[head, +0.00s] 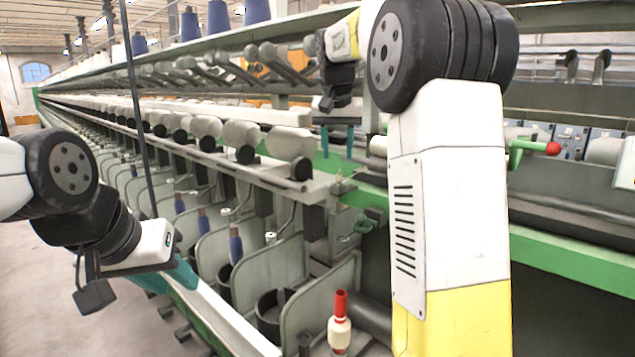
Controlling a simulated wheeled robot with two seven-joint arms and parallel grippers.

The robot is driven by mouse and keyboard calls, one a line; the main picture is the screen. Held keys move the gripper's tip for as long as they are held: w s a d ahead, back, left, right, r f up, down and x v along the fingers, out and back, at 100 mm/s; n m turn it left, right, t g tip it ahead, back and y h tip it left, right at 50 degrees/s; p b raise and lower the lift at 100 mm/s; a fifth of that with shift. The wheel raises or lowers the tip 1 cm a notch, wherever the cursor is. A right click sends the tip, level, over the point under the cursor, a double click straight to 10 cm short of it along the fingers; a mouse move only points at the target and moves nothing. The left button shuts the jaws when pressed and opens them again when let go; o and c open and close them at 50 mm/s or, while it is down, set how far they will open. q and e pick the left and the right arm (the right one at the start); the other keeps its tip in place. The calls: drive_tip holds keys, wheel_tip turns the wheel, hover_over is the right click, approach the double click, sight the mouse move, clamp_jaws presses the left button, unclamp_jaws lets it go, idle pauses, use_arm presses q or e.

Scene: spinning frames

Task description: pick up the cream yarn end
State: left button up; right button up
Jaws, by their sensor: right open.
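A red tube wound with cream yarn (340,333) stands upright at the bottom centre, at the near end of the spinning frame. I cannot make out a loose cream yarn end. My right gripper (337,152) hangs with its two teal fingers apart, pointing down, well above and behind the cream yarn. Nothing shows between its fingers. My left gripper (182,278) is at the left, beside the frame's front rail. Its teal fingers are partly hidden by my wrist, so its opening is unclear.
Dividers (275,258) and blue-yarn tubes (236,246) line the row behind the cream yarn. A green lever with a red knob (552,148) sticks out at right. Blue cones (219,18) stand on top. Open floor (50,290) lies at left.

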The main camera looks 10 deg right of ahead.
sight(338, 175)
drive_tip(key=x, duration=0.7)
drive_tip(key=shift+s+d+f, duration=0.1)
drive_tip(key=shift+s+f, duration=0.1)
drive_tip(key=shift+s, duration=0.15)
clamp_jaws()
